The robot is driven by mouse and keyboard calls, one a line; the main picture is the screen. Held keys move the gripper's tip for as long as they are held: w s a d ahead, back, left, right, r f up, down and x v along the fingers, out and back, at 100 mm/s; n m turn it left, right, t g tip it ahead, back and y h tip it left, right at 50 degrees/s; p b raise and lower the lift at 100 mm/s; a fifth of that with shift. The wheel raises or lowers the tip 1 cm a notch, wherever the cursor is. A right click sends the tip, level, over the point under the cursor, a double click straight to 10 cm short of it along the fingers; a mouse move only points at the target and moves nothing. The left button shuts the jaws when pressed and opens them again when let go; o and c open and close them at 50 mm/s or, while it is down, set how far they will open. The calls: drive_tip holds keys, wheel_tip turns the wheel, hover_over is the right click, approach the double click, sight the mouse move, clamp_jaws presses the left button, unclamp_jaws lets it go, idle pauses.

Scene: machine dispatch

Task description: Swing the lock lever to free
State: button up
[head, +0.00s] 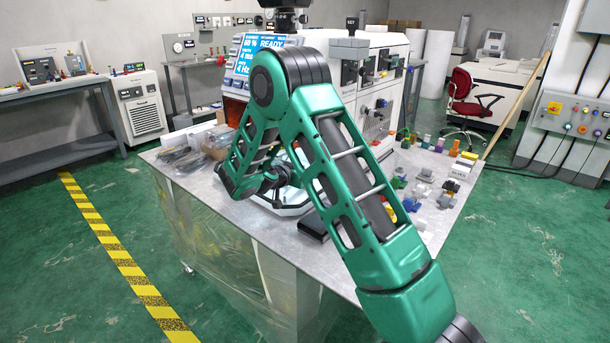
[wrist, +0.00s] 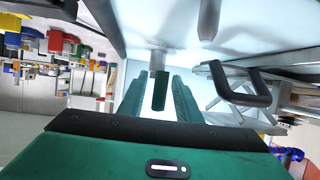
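In the wrist view my gripper (wrist: 160,102) is open, with one green finger on each side of a short post. The post (wrist: 159,88) has a grey metal collar and a dark green end, and hangs from a pale panel. It may be the lock lever, but I cannot tell for sure. Gaps show between it and both fingers. A black bent handle (wrist: 240,92) is just right of the fingers. In the head view the machine (head: 365,65) with a lit READY screen (head: 264,50) stands behind my green arm, which hides my gripper and the part it is at.
The metal-topped bench (head: 225,217) carries many small coloured parts on its right side and wrapped items (head: 180,156) on its left. A small black box (head: 313,225) lies near its front edge. A red chair (head: 466,100) stands at right.

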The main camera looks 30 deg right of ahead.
drive_tip(key=shift+r, duration=0.15)
drive_tip(key=shift+s+a+r, duration=0.15)
drive_tip(key=shift+a+r, duration=0.1)
drive_tip(key=shift+a, duration=0.1)
drive_tip(key=v, duration=0.9)
drive_tip(key=shift+s+a, duration=0.25)
drive_tip(key=shift+a, duration=0.1)
drive_tip(key=shift+d, duration=0.1)
drive_tip(key=s+d+r+g+y, duration=0.25)
drive_tip(key=s+d, duration=0.25)
drive_tip(key=s, duration=0.5)
drive_tip(key=s+d+r+g+y, duration=0.1)
drive_tip(key=s+d+g+y, duration=0.3)
drive_tip(key=s, duration=0.6)
drive_tip(key=s+a+n+y, duration=0.2)
drive_tip(key=s+a+n, duration=0.1)
drive_tip(key=s, duration=0.9)
drive_tip(key=s+a+n+y, duration=0.2)
drive_tip(key=s+a+y, duration=0.1)
drive_tip(key=s, duration=1)
drive_tip(key=shift+a+r+n, duration=0.2)
drive_tip(key=shift+a+n, duration=0.2)
drive_tip(key=shift+a, duration=0.25)
